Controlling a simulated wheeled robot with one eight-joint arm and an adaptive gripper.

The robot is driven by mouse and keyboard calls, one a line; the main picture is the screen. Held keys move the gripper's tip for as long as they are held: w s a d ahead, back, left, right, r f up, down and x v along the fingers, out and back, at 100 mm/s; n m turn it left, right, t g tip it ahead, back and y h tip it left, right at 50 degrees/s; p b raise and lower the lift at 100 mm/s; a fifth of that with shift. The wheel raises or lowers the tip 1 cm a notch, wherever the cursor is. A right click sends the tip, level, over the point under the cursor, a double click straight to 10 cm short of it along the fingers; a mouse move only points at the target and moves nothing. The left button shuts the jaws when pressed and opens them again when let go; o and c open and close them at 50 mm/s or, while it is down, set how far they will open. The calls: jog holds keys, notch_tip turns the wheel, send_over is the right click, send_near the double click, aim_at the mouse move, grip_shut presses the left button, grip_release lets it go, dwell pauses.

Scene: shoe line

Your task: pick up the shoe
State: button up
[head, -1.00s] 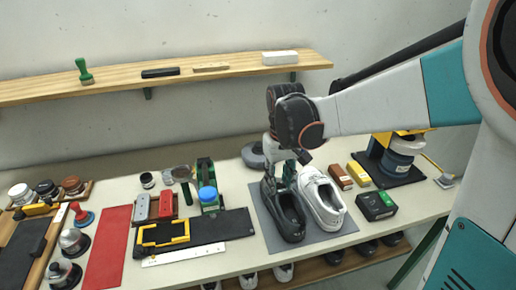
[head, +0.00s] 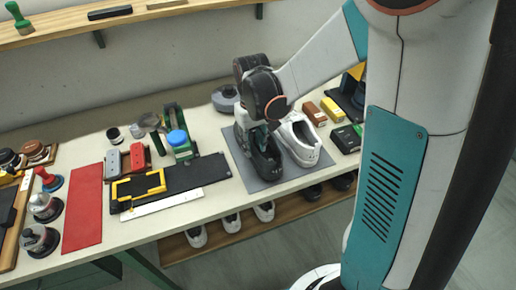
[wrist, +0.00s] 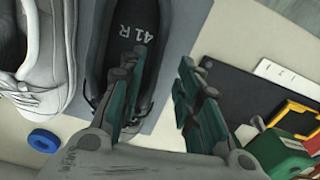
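Whether the fingers touch the shoe is unclear.
Small boxes (head: 331,109) stand right of the white shoe. More shoes (head: 231,222) sit on a shelf below the bench.

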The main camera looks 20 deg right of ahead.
aim_at(253, 149)
notch_tip(253, 149, down, 3)
jog(key=shift+f+b, duration=0.1)
jog(key=shift+b, duration=0.3)
grip_shut()
jog(key=shift+r, duration=0.25)
